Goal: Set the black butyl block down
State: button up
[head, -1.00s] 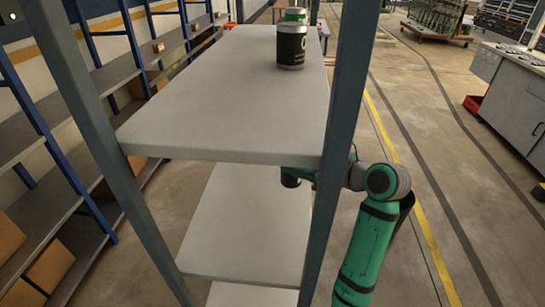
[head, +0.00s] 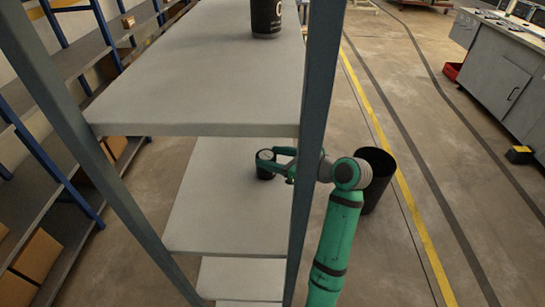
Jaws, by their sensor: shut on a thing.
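The black butyl block (head: 265,172) looks like a small dark, rounded piece with a greyer top. It is between the fingers of my gripper (head: 268,157), over the middle shelf board (head: 215,205) of a grey rack. My gripper is green and shut on the block, reaching in from the right past the rack's front right post. The block is upright, at or just above the board; I cannot tell whether it touches. The fingers hide part of its side.
A black can (head: 267,18) stands on the top shelf (head: 200,85), above my gripper. The rack's right post (head: 318,110) is close beside my arm. A dark bin (head: 376,180) stands on the floor to the right. The middle board around the block is bare.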

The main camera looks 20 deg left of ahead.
jog(key=o, duration=1.3)
jog(key=shift+w, duration=0.1)
jog(key=shift+c, duration=0.2)
jog(key=shift+d, duration=0.1)
jog(key=v, duration=1.2)
